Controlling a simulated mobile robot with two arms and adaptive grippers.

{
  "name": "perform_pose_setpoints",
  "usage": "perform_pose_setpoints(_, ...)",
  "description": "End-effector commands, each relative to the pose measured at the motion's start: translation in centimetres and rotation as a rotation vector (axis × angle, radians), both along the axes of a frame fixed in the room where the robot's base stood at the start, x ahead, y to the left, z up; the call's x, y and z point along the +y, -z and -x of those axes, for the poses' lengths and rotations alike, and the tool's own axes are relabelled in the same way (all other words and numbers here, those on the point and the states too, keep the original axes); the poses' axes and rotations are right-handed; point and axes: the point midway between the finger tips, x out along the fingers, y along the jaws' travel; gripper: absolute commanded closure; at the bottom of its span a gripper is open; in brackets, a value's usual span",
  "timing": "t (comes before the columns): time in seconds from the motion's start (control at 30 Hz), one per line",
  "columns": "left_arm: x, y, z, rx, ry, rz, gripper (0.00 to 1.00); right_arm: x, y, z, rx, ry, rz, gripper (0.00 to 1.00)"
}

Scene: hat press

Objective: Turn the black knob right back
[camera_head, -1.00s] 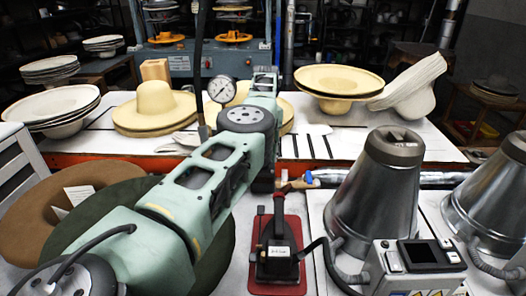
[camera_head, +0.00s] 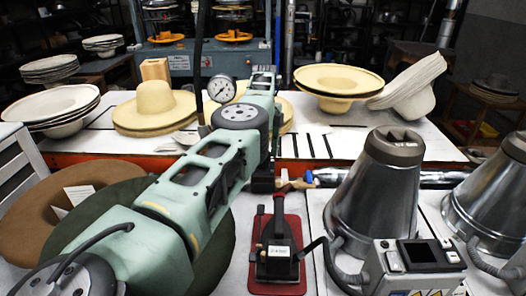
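My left arm comes in from the lower left and reaches to the middle of the view. A dark part at its far end, seemingly my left gripper (camera_head: 263,182), points down beside the dial gauge's bench edge. Its fingers are too dark and small to tell open from shut. I cannot make out a black knob for certain; my arm hides part of the place around the gauge. A round white pressure gauge (camera_head: 222,88) stands behind my wrist on a black pipe (camera_head: 201,55). My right gripper is not in view.
A black device on a red base (camera_head: 277,285) stands in front of my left arm's end. Metal cones (camera_head: 378,190) and a control box (camera_head: 415,268) stand at right. Straw hats (camera_head: 153,107) lie on the white bench; felt hats (camera_head: 35,215) lie under my arm.

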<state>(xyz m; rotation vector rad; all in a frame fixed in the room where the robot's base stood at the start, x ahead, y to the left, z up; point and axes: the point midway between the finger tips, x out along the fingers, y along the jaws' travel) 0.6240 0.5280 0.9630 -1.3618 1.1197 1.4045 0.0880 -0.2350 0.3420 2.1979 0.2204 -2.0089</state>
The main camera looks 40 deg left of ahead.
Motion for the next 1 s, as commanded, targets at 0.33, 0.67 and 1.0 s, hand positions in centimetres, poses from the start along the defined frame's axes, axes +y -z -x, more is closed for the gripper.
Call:
perform_pose_setpoints(0.33,0.14,0.08,0.26,0.007,-0.020,0.000,0.91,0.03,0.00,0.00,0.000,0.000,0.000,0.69)
perform_pose_setpoints(0.67,0.07,0.13,0.24,0.007,-0.018,0.001,0.50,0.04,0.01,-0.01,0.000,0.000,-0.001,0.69)
perform_pose_setpoints(1.0,-0.05,0.09,0.08,0.004,-0.014,0.002,0.50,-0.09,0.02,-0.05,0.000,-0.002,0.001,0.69)
